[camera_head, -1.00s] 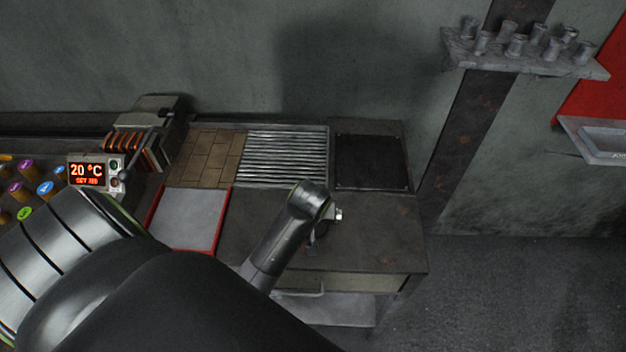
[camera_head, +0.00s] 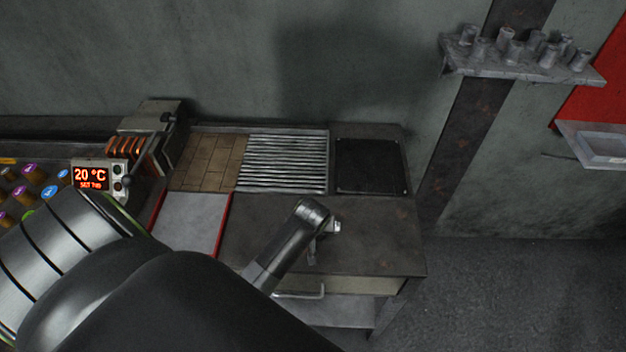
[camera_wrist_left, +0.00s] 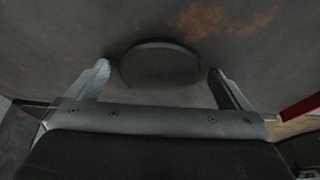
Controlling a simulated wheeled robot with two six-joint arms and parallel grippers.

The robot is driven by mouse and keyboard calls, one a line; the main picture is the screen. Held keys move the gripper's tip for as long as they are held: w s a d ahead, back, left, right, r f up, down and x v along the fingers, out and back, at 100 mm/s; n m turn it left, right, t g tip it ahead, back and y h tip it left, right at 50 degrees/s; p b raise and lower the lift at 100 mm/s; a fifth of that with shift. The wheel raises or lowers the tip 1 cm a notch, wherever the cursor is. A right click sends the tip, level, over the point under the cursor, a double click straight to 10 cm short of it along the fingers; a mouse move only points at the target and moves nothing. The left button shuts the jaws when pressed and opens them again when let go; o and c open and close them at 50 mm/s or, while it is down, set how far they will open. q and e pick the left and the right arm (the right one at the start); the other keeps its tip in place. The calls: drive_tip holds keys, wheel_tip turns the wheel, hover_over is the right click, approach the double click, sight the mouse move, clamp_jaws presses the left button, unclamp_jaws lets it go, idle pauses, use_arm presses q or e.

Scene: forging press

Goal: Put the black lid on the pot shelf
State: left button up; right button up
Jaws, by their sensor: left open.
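In the left wrist view, a dark round disc (camera_wrist_left: 160,64), which looks like the black lid, lies on a dark, rust-stained surface. My left gripper (camera_wrist_left: 159,70) is open, with one finger on each side of the disc; I cannot tell whether they touch it. In the head view, my left gripper (camera_head: 325,232) is over the dark worktop (camera_head: 375,235), mostly hidden by my wrist, and the lid cannot be made out. No shelf is clearly a pot shelf; a grey wall shelf (camera_head: 520,70) holds several small cup-like pieces. My right gripper is out of view.
Behind the worktop are brown tiles (camera_head: 208,163), a ribbed metal grate (camera_head: 284,163) and a black square plate (camera_head: 370,166). A red-edged pale tray (camera_head: 192,222) lies left. A control box (camera_head: 90,177) reads 20 °C. Open floor (camera_head: 510,290) lies right.

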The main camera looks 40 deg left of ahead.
use_arm(q)
drive_tip(key=shift+c, duration=0.4)
drive_tip(key=c, duration=1)
drive_tip(key=shift+r, duration=0.1)
